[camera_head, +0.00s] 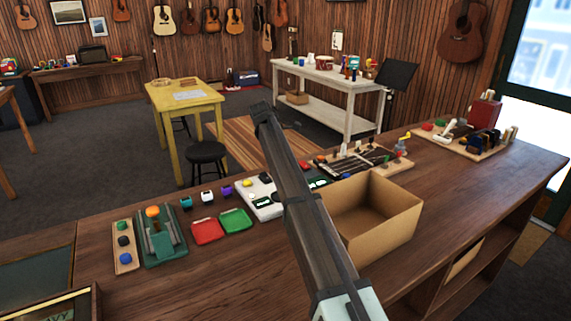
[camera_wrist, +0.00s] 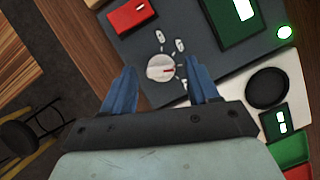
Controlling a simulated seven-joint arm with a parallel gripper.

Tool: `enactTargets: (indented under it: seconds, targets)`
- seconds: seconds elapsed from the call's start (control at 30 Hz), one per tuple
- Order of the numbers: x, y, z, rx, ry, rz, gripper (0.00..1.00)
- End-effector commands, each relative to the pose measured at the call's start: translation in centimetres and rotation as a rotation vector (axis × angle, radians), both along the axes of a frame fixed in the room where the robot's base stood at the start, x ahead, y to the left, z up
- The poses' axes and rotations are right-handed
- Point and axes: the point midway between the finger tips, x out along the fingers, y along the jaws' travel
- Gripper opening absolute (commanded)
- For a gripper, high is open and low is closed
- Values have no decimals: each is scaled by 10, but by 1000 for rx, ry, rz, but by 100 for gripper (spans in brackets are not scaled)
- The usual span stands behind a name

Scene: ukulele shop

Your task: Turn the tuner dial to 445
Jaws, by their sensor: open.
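The tuner (camera_wrist: 205,62) is a dark grey panel with a round silver-white dial (camera_wrist: 157,67). Small white labels stand around the dial's top and right, too small to read. My gripper (camera_wrist: 162,72) is open, its two blue fingers apart, with the dial between and just beyond the tips in the picture. I cannot tell whether the fingers touch it. The panel carries a green display (camera_wrist: 243,10) and a red block (camera_wrist: 131,16).
A white device (camera_wrist: 292,82) with a black disc lies beside the tuner. A cardboard box (camera_head: 390,225) stands close to the right of my arm on the wooden counter (camera_head: 470,185). Red (camera_head: 207,231) and green (camera_head: 236,221) trays lie left.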

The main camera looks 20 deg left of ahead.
Motion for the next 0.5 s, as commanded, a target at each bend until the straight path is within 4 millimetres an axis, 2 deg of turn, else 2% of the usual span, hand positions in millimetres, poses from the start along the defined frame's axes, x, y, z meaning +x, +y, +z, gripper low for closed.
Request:
enactTargets:
  seconds: [0.37,0.5]
  targets:
    - [1,-2,-5,0,0,0,60]
    - [1,-2,-5,0,0,0,48]
